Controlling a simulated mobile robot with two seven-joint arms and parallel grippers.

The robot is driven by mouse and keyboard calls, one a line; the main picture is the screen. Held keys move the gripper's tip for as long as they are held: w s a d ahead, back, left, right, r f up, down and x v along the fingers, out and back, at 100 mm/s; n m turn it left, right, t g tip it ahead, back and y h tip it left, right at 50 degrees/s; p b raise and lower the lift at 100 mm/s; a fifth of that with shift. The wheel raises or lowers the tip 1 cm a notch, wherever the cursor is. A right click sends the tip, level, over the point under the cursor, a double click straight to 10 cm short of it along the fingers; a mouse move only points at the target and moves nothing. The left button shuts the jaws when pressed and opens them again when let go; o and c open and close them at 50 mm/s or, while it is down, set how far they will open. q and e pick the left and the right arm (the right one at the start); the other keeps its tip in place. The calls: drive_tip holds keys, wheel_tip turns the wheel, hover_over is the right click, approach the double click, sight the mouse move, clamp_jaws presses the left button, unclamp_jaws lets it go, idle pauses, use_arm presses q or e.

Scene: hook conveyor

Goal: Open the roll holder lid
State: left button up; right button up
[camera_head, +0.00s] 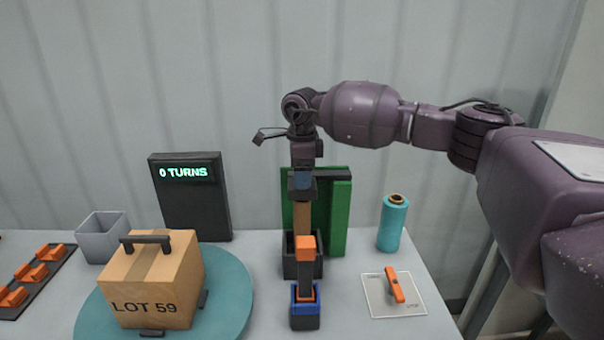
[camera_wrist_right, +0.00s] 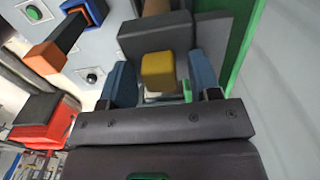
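The apparent roll holder is a dark box (camera_head: 289,268) beside a green panel (camera_head: 340,215). In the right wrist view its dark grey body (camera_wrist_right: 195,35) carries a yellow block (camera_wrist_right: 158,70), perhaps the lid's tab. A brown, roll-like part (camera_head: 302,217) shows above the box. My right gripper (camera_head: 303,184) points down over it. In the wrist view its two blue fingers (camera_wrist_right: 163,82) are apart, one on each side of the yellow block, with visible gaps. The lid looks closed, but its edge is hard to make out. My left gripper is not in view.
An orange-tipped lever (camera_head: 305,248) on a blue-and-dark base (camera_head: 305,320) stands in front. A carton (camera_head: 150,285) sits on a teal turntable (camera_head: 232,290) at left.

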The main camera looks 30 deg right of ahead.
drive_tip(key=c, duration=0.7)
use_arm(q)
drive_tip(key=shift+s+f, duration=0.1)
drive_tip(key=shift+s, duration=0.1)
use_arm(e)
clamp_jaws()
drive_tip(key=shift+s, duration=0.1)
